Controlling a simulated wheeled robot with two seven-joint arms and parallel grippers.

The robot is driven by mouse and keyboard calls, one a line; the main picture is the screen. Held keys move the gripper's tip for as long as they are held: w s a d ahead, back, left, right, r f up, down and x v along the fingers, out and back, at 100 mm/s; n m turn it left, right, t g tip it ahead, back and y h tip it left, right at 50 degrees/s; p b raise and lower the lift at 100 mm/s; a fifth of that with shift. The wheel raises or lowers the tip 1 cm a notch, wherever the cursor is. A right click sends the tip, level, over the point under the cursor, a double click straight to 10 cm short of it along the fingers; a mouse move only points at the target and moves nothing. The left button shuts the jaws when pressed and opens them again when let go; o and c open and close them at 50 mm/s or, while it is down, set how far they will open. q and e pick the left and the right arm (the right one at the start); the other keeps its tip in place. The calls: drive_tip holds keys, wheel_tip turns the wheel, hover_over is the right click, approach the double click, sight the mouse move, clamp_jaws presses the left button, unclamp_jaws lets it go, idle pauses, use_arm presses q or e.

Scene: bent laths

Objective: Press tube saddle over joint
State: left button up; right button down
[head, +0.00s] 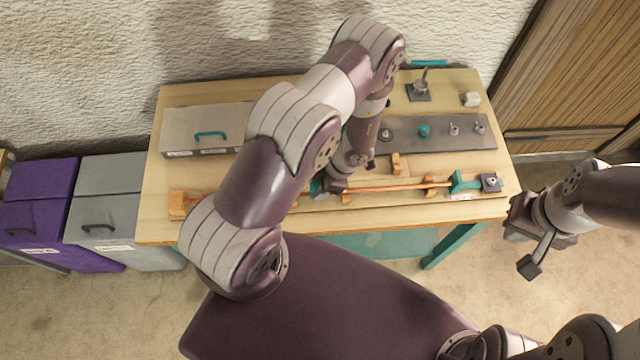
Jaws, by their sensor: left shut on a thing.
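A thin orange-brown tube (385,188) runs left to right along the front of the table, over small wooden supports (429,184). My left gripper (331,185) is low at the tube's middle, pointing down and shut on a small piece, apparently the tube saddle. A bit of grey-teal (316,188) shows beside the fingers. The arm hides most of the piece and the joint, so I cannot tell whether they touch. A teal clamp (464,182) and a dark block (491,182) are at the tube's right end. My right gripper (524,247) is open and empty, off the table's right side.
A dark grey plate (400,147) with several small fittings lies behind the tube. A grey box with a teal handle (211,136) stands back left. Purple (38,205) and grey bins (108,205) stand left.

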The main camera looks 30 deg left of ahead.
use_arm(q)
drive_tip(key=shift+f+b, duration=0.35)
drive_tip(key=shift+f, duration=0.3)
idle(0.4)
drive_tip(key=o, duration=1.2)
drive_tip(key=shift+o, duration=0.2)
wheel_tip(320, 180, up, 7)
drive_tip(key=p, duration=0.7)
drive_tip(key=shift+r, duration=0.1)
